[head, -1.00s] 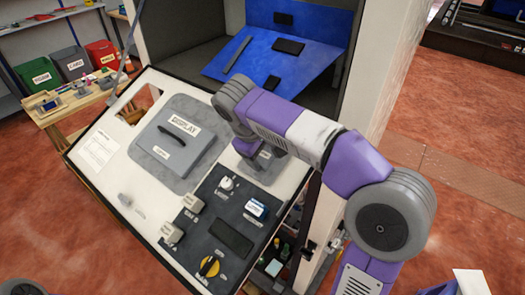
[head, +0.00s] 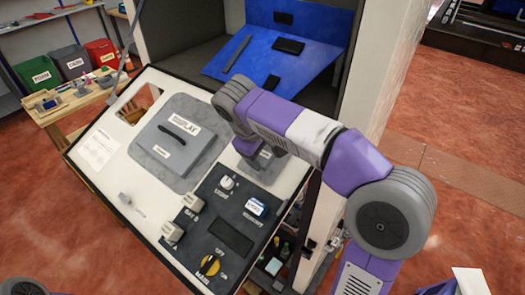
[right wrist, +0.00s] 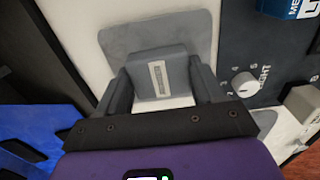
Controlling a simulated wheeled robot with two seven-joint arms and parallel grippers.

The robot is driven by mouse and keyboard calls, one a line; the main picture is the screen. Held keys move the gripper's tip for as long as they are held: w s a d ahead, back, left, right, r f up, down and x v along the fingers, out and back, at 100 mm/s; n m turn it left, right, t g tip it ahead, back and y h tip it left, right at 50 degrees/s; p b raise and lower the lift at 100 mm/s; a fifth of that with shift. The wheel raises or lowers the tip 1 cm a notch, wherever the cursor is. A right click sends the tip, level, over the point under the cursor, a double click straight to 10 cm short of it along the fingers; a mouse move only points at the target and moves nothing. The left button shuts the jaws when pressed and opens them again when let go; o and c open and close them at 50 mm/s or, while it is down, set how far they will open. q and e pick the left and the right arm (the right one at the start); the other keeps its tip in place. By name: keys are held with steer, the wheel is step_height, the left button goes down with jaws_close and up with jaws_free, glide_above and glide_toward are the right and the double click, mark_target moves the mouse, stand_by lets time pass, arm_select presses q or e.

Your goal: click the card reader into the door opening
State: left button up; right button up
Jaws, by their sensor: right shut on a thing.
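The card reader (right wrist: 157,72), a grey block with a pale label, is between the two fingers of my right gripper (right wrist: 160,84), which is shut on it. In the head view my right gripper (head: 250,150) reaches down to the right part of the white door panel (head: 96,148). The reader is over a grey rounded plate (right wrist: 193,27) on that panel, also visible in the head view (head: 268,172). Any opening under the reader is hidden, and I cannot tell whether the reader is seated. My left gripper is out of view.
The panel carries a grey display unit (head: 168,153) and a dark control plate (head: 232,240) with knobs and switches close to my right gripper. A hole (head: 138,105) shows at the panel's upper left. A blue board (head: 240,62) lies behind.

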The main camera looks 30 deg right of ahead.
steer(key=shift+d+f, duration=0.1)
steer(key=shift+f, duration=0.2)
stand_by(0.4)
steer(key=o, duration=1.2)
steer(key=shift+o, duration=0.5)
steer(key=shift+r, duration=0.2)
steer(key=shift+p+v, duration=2.35)
steer(key=shift+v, duration=0.55)
steer(key=shift+f, duration=0.1)
